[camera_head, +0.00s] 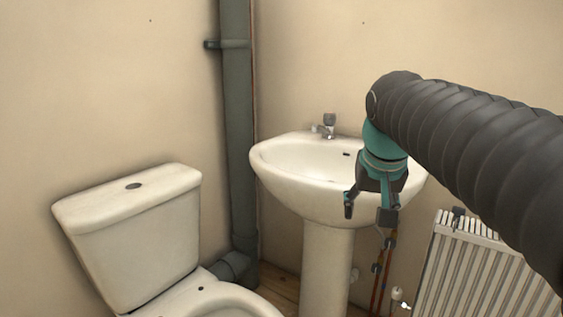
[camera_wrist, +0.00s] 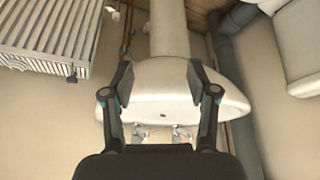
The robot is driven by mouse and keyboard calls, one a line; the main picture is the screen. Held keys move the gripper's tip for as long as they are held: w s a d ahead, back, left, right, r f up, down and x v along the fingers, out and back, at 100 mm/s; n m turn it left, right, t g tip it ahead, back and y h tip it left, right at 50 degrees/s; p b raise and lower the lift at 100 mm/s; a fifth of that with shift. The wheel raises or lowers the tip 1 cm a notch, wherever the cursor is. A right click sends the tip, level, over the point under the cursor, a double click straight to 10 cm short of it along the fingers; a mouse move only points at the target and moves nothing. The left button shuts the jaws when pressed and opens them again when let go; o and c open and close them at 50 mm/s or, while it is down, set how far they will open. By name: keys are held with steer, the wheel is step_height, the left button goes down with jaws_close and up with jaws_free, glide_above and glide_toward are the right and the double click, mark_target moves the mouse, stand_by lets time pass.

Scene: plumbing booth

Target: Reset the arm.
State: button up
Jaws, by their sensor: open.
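My arm reaches in from the right in the head view. My gripper (camera_head: 367,213) hangs in front of the right side of the white washbasin (camera_head: 300,183), with its fingers pointing down. The fingers are apart with nothing between them. In the wrist view my gripper (camera_wrist: 160,82) also shows open, its two fingers spread in front of the basin (camera_wrist: 160,105). I cannot tell how far the fingers are from the basin. Part of the basin's right side is hidden behind my gripper.
A tap (camera_head: 327,126) stands on the basin's back edge above a pedestal (camera_head: 326,265). A toilet (camera_head: 135,240) stands at the left and a grey soil pipe (camera_head: 238,130) in the corner. A white radiator (camera_head: 480,270) and copper pipes (camera_head: 380,275) are at the lower right.

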steer(key=s+f+n, duration=0.1)
steer(key=s+f, duration=1.5)
steer(key=f, duration=0.1)
steer(key=shift+s+f+n+t+y+b, duration=0.3)
steer(key=shift+s+f, duration=0.05)
steer(key=shift+s, duration=0.05)
stand_by(0.5)
